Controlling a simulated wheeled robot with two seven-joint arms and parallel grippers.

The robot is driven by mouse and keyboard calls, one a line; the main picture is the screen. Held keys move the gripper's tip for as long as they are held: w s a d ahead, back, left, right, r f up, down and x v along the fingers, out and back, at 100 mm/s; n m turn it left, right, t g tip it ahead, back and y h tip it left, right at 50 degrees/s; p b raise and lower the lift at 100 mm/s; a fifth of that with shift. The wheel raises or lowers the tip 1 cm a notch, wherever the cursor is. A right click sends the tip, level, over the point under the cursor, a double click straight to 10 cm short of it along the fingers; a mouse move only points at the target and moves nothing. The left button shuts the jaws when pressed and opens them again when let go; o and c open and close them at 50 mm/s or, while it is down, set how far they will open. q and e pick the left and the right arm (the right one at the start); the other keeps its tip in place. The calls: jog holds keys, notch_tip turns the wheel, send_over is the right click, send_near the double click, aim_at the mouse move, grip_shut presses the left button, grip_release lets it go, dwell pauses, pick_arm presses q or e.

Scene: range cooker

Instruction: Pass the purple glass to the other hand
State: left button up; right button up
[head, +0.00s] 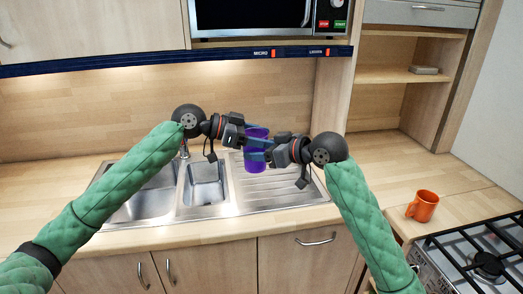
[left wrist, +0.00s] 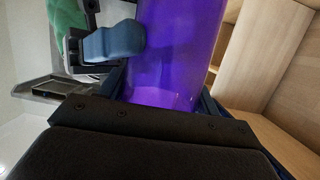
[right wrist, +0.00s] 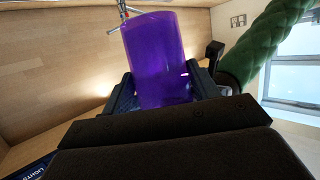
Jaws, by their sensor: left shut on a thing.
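The purple glass (head: 252,172) is held up in the air over the sink unit, between my two grippers. My left gripper (head: 248,141) is shut on it near the upper part. In the left wrist view the glass (left wrist: 170,55) fills the space between the fingers. My right gripper (head: 262,149) reaches in from the right, just below the left one, with its fingers on both sides of the glass. In the right wrist view the glass (right wrist: 158,60) stands between these fingers; whether they press on it is unclear. A blue fingertip (left wrist: 115,43) overlaps the glass in the left wrist view.
A steel sink with drainer (head: 285,186) lies below the grippers, with a tap (head: 184,150) behind it. An orange mug (head: 423,206) stands on the right counter beside the gas hob (head: 485,262). A microwave (head: 260,15) is above. The counter left of the mug is clear.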

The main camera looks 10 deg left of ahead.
pick_arm(q)
jog(key=o, duration=1.5)
